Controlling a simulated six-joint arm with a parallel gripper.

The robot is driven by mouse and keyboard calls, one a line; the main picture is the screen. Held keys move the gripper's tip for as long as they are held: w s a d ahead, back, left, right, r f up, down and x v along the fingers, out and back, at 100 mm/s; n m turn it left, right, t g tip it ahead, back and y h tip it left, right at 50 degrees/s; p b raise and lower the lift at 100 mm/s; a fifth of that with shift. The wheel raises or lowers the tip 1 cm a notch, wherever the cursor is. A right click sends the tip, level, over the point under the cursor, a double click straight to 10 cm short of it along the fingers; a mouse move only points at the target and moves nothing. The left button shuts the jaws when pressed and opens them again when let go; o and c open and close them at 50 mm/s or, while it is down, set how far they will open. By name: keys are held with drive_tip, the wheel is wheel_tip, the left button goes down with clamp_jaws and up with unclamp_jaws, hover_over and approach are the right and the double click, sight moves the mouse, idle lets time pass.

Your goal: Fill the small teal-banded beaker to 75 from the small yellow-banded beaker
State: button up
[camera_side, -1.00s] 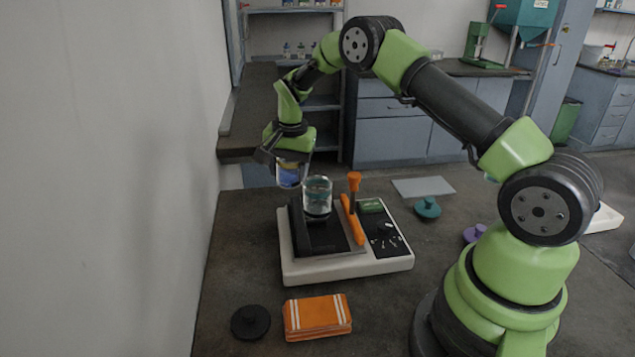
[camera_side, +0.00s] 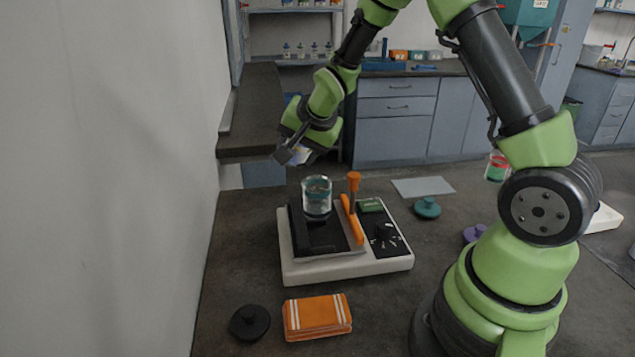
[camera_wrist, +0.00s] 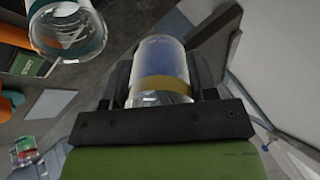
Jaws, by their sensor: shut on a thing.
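The teal-banded beaker (camera_side: 317,199) stands upright in the side view on the platform of a white-based machine (camera_side: 345,267). Its glass also shows at the top left of the wrist view (camera_wrist: 68,28); I cannot read its fill level. My gripper (camera_side: 291,155) is shut on the yellow-banded beaker (camera_wrist: 160,72), which holds blue liquid. In the side view, my gripper is tilted above and slightly left of the teal-banded beaker, apart from it. The held beaker is mostly hidden there, with a small pale-blue part (camera_side: 302,155) showing.
An orange-handled lever (camera_side: 353,206) and a black knob (camera_side: 384,232) are on the machine, right of the teal-banded beaker. A teal lid (camera_side: 428,208) and a beaker with red contents (camera_side: 497,167) stand right.

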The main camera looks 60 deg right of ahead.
drive_tip(key=shift+s+r+t, duration=0.15)
drive_tip(key=shift+r+t, duration=0.15)
drive_tip(key=shift+s, duration=0.1)
drive_tip(key=shift+s+a+f+t+h, duration=0.15)
drive_tip(key=shift+f+t+h, duration=0.25)
drive_tip(key=shift+t, duration=0.4)
idle(1.8)
drive_tip(key=shift+r+t, duration=0.4)
drive_tip(key=shift+t, duration=0.5)
idle(1.6)
drive_tip(key=shift+f+t+h, duration=0.35)
drive_tip(key=shift+t+h, duration=0.05)
drive_tip(key=shift+t, duration=0.2)
idle(1.9)
